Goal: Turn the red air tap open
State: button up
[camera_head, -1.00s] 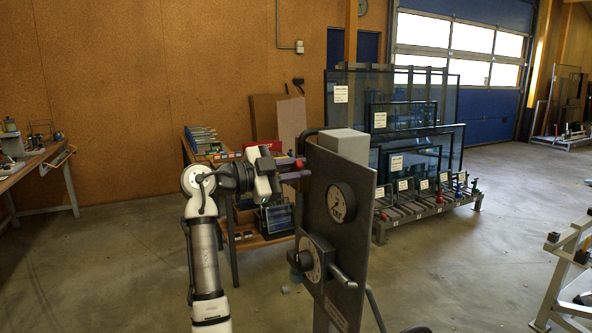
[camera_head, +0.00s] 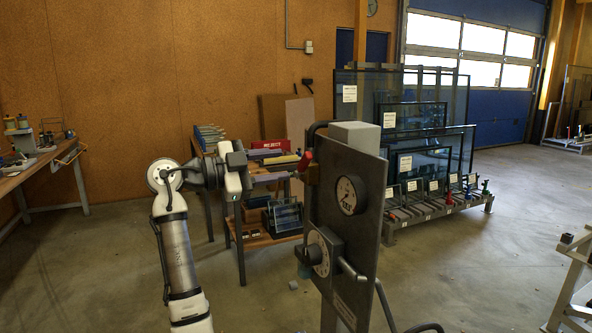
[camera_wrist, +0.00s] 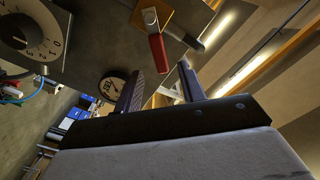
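The red air tap has a red lever with a pale end, seen in the wrist view (camera_wrist: 157,46) ahead of my fingertips. In the head view the red lever (camera_head: 306,160) is at the upper left edge of the grey panel (camera_head: 365,220). My gripper (camera_wrist: 160,82) is open, its two dark fingers apart with nothing between them. The lever is beyond the fingertips and apart from them. In the head view my gripper is left of the panel, with a gap to the tap.
The dial (camera_wrist: 27,33) also shows at the wrist view's upper left. A table with boxes stands behind my gripper, and a rack of glass panes (camera_head: 455,140) stands behind the panel.

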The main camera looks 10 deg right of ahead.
jog(key=s+a+b, duration=0.1)
jog(key=a, duration=0.5)
jog(key=shift+a, duration=0.15)
jog(key=shift+s, duration=0.1)
jog(key=shift+f+t, duration=0.25)
jog(key=shift+t, duration=0.05)
jog(key=c, duration=0.4)
jog(key=w+f+t+y+b, duration=0.1)
jog(key=t, duration=0.1)
jog(key=w+f+t+y, duration=0.1)
jog(key=f+t, duration=0.1)
jog(key=f+t+y+b, duration=0.1)
jog(key=t, duration=0.1)
jog(key=shift+w+f+n+b, duration=0.3)
jog(key=shift+w+b, duration=0.05)
jog(key=shift+w, duration=0.05)
grip_shut()
jog(key=m+t+h+b, duration=0.2)
jog(key=m+t+b, duration=0.4)
jog(key=m, duration=0.4)
send_near(303, 165)
jog(key=s+f+t+p, duration=0.1)
jog(key=s+f+p, duration=0.1)
jog(key=s+f, duration=0.35)
jog(key=w+a+r+p+x, duration=0.1)
jog(key=p+x, duration=0.5)
jog(key=x, duration=0.7)
jog(key=shift+a+r+t, duration=0.15)
jog(key=shift+a+t, duration=0.15)
jog(key=shift+a, duration=0.2)
